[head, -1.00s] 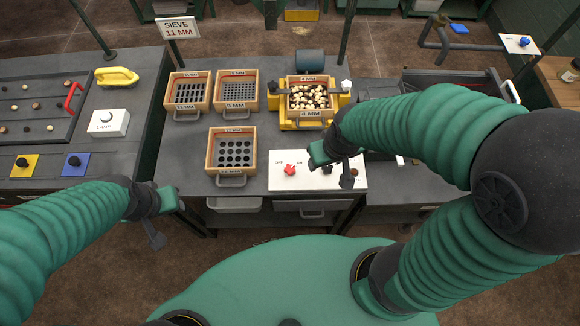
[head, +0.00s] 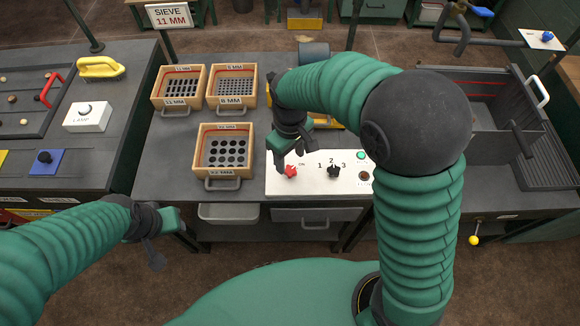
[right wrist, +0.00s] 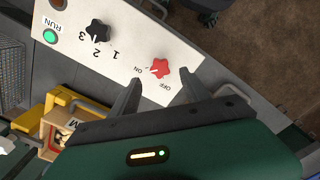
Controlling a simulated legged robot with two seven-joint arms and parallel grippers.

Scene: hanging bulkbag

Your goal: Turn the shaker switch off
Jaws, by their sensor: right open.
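The shaker switch is a red star-shaped knob (head: 290,171) at the left of a white control panel (head: 312,184). The red knob (right wrist: 159,68) also shows in the right wrist view, between OFF and ON labels, its marker near ON. A green lamp (head: 361,155) by the word RUN is lit. My right gripper (head: 290,165) is open just above the red knob, and in the right wrist view its two fingers (right wrist: 158,90) lie to either side, with the knob just beyond the tips. My left gripper (head: 166,238) hangs at the lower left, its jaws unclear.
A black dial (head: 333,171) marked 1, 2, 3 sits right of the red knob on the panel. Sieve boxes (head: 226,150) stand left and behind. The yellow shaker (head: 325,118) is mostly hidden behind my right arm. A lamp switch box (head: 88,117) stands on the left bench.

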